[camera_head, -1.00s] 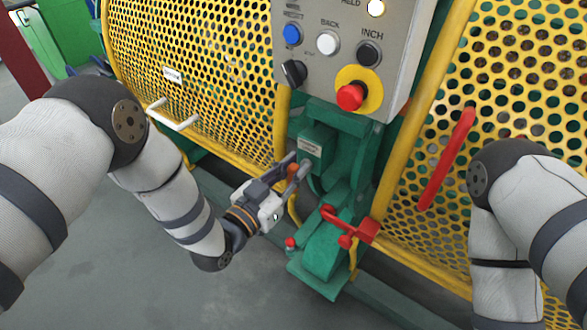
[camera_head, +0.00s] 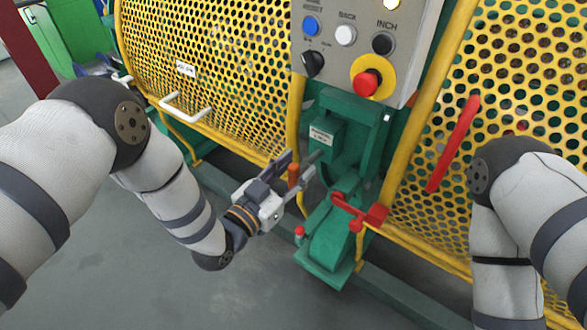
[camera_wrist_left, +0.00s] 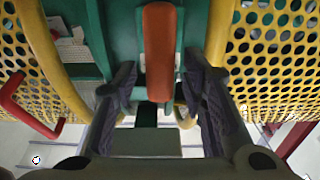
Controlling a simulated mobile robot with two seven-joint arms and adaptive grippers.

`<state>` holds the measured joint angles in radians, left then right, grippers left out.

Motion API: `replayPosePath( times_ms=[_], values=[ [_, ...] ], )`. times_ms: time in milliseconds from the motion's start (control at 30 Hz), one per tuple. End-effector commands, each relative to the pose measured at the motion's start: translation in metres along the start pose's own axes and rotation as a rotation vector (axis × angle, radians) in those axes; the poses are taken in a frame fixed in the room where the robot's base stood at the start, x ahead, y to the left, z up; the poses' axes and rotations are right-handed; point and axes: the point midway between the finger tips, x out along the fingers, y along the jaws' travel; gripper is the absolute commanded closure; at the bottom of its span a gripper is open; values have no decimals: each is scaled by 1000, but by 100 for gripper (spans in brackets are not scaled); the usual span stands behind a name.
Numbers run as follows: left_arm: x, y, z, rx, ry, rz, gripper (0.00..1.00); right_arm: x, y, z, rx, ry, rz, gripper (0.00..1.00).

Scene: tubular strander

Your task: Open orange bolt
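The orange bolt (camera_head: 293,176) has a short upright orange handle, at the lower left of the small green box (camera_head: 325,134) below the control panel. A grey rod shows between handle and box. My left gripper (camera_head: 298,171) is at the handle, with its fingers on both sides. In the left wrist view the orange handle (camera_wrist_left: 159,50) stands upright between the two dark fingers of the left gripper (camera_wrist_left: 159,88), with a gap on each side. The fingers are open. My right gripper is out of view; only its arm shows at the right.
A grey control panel (camera_head: 372,30) with a red stop button (camera_head: 367,82) is above. Yellow perforated guards (camera_head: 215,60) stand on both sides. A red lever (camera_head: 358,212) is right of the gripper, above a green foot (camera_head: 325,268). Floor at lower left is clear.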

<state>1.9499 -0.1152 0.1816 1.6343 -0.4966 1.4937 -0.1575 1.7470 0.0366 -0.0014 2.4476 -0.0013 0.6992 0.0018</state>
Motion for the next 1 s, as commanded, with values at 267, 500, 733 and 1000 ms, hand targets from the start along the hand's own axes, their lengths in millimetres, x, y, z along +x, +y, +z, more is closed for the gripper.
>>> replayPosePath(
  times_ms=[267, 500, 733, 1000],
  values=[
    [-5, 0, 1, 0, -2, 0, 62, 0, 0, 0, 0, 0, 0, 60],
    [-65, 0, 1, -3, -5, -3, 62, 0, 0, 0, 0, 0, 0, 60],
    [-111, 0, 1, -1, -2, 0, 62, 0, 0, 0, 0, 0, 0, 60],
    [-120, 0, 0, 0, 0, 0, 62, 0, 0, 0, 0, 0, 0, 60]
  ],
)
